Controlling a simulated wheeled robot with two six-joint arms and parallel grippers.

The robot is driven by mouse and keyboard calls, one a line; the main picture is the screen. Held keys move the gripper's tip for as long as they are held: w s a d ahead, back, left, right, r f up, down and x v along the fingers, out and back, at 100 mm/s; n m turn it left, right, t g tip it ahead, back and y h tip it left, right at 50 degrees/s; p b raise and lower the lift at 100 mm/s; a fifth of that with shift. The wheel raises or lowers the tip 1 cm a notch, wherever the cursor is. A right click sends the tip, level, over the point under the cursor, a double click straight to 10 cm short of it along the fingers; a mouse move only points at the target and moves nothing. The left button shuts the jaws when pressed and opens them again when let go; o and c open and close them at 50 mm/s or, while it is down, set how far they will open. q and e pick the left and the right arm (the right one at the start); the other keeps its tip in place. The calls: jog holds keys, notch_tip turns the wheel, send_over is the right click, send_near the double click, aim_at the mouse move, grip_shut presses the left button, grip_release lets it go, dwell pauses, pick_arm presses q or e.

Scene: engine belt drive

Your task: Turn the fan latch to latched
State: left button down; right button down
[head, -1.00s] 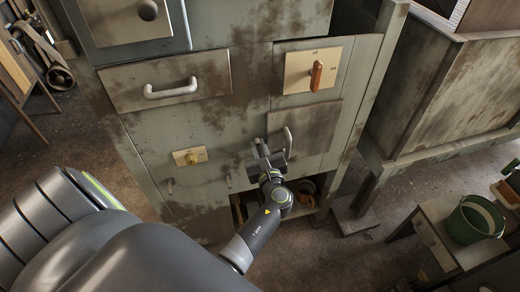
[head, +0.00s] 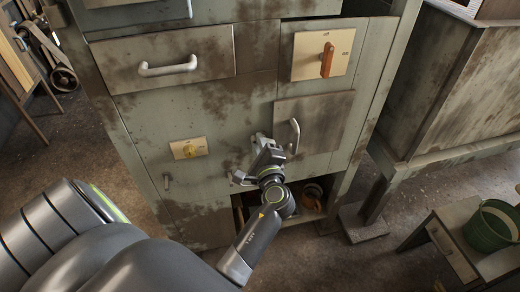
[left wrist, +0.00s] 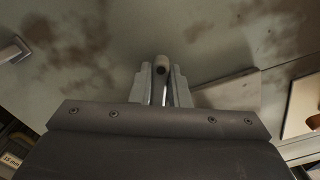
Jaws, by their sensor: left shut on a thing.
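My left gripper (head: 262,148) is at the grey cabinet front, just left of the small door's handle. In the left wrist view its two fingers (left wrist: 161,84) are closed around a narrow lever with a pale rounded tip (left wrist: 161,62), which I take for the fan latch. The lever stands between the fingers, with its shaft partly hidden by them. In the head view the gripper covers it, so its angle against the cabinet cannot be read there. My right gripper is not in view.
The small door's handle (head: 294,135) is close to the right of the gripper. A green bucket (head: 490,226) stands at right.

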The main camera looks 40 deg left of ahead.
pick_arm(q)
jog(key=shift+f+n+b, duration=0.25)
jog(key=shift+n+b, duration=0.9)
jog(key=shift+n, duration=0.35)
jog(key=shift+f+n+b, duration=0.2)
jog(key=shift+n+b, duration=0.95)
jog(key=shift+n, duration=0.35)
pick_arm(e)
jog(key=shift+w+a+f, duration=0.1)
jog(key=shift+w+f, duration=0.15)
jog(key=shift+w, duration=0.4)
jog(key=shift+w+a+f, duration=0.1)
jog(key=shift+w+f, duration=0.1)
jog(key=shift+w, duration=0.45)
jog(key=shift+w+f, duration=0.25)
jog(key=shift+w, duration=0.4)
pick_arm(q)
jog(key=c, duration=1.6)
grip_release()
jog(key=shift+a, duration=0.1)
jog(key=shift+c, duration=0.2)
jog(key=shift+f, duration=0.1)
